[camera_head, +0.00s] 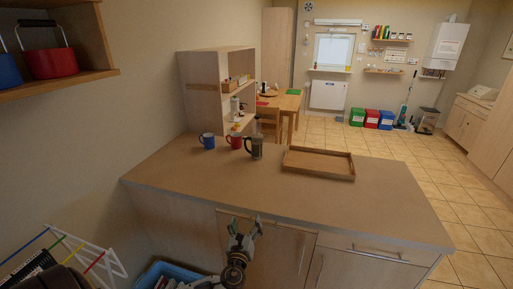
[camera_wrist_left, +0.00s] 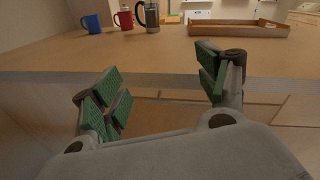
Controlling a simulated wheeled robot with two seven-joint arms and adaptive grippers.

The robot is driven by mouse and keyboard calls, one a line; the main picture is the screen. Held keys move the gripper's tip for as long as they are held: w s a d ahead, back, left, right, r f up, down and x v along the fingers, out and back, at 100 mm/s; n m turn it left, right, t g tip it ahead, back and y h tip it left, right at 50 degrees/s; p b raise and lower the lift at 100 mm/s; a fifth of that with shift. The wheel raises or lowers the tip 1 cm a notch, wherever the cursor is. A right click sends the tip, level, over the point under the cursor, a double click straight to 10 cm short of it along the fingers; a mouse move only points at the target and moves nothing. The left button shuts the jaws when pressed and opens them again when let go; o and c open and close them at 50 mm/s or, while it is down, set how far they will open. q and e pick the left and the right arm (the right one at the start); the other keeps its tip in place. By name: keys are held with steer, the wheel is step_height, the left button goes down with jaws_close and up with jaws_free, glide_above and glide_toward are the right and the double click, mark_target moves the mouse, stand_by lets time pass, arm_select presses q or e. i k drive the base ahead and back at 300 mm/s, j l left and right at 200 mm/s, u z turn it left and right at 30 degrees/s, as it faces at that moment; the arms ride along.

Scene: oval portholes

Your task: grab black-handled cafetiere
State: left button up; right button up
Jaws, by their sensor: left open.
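The cafetiere (camera_head: 256,146) stands upright on the counter, with a glass body and a dark handle on its left side. It also shows at the top of the left wrist view (camera_wrist_left: 152,16), beyond the counter's front edge. My left gripper (camera_head: 245,222) is open and empty, in front of the counter's near edge and well short of the cafetiere. In the left wrist view its green-padded fingers (camera_wrist_left: 163,85) are spread wide with nothing between them. My right gripper is not in view.
A red mug (camera_head: 234,141) and a blue mug (camera_head: 208,141) stand left of the cafetiere. A wooden tray (camera_head: 319,174) lies to its right. The counter (camera_head: 230,185) is clear in front of them. A shelf unit (camera_head: 205,95) rises behind the mugs. A drying rack (camera_head: 100,250) stands at lower left.

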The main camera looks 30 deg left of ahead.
mark_target(255, 139)
steer(key=i+j, duration=0.3)
steer(key=i, duration=0.15)
steer(key=i+j, duration=0.3)
steer(key=i, duration=0.15)
steer(key=i+j, duration=0.35)
steer(key=i, duration=0.1)
